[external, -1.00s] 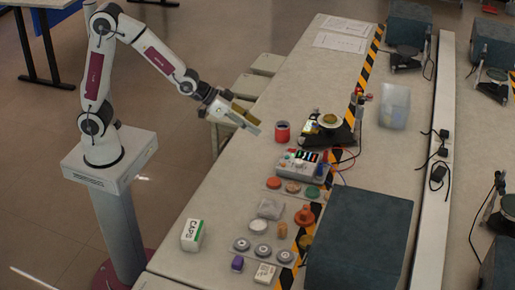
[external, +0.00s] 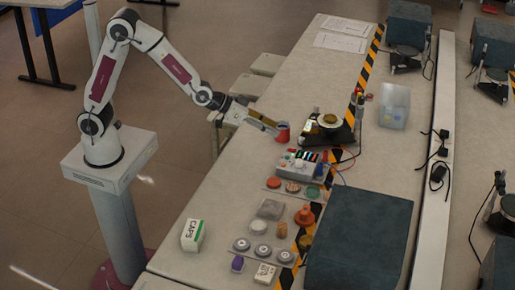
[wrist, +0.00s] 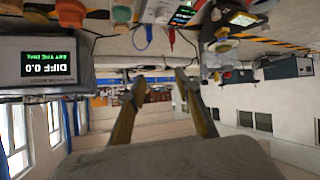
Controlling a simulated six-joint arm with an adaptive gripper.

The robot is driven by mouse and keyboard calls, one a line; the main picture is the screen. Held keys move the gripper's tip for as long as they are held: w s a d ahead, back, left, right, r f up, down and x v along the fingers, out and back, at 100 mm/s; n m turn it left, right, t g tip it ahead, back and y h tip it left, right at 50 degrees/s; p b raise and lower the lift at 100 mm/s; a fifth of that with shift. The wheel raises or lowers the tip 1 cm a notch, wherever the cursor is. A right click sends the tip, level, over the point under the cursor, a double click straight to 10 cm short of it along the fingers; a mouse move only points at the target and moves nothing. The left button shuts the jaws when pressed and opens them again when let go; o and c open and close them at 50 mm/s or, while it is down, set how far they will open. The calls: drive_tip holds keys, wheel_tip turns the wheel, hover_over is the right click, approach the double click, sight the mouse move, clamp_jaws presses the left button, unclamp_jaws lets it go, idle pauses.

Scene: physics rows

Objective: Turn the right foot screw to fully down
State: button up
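The instrument with a black base (external: 330,134) and a round pale-topped pan stands on the bench, right of my gripper. It also shows upside down at the upper right of the wrist view (wrist: 238,22). Its foot screws are too small to tell apart, so I cannot make out the right one or its setting. My gripper (external: 272,127) is over the bench, its fingertips close to a red cup (external: 283,132) left of the instrument; I cannot tell whether they touch. In the wrist view, the two fingers (wrist: 160,85) are apart with nothing between them.
A grey control box (external: 298,164) with coloured parts stands in front of the instrument. Several discs and a CAPS carton (external: 193,235) lie nearer. A big dark box (external: 360,240) fills the near right.

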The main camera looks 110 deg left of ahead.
drive_tip(key=w+a+f+n+y, duration=0.2)
drive_tip(key=w+a+f, duration=0.1)
drive_tip(key=w, duration=0.1)
drive_tip(key=n+g+y, duration=0.4)
drive_tip(key=n+y, duration=0.1)
approach(300, 139)
drive_tip(key=shift+w+a, duration=0.2)
drive_tip(key=shift+w, duration=0.4)
drive_tip(key=shift+s+a+f+g+y, duration=0.15)
drive_tip(key=shift+s+f+g+y, duration=0.1)
drive_tip(key=shift+f+g+y, duration=0.05)
drive_tip(key=shift+x, duration=3.85)
drive_tip(key=shift+w, duration=0.1)
clamp_jaws()
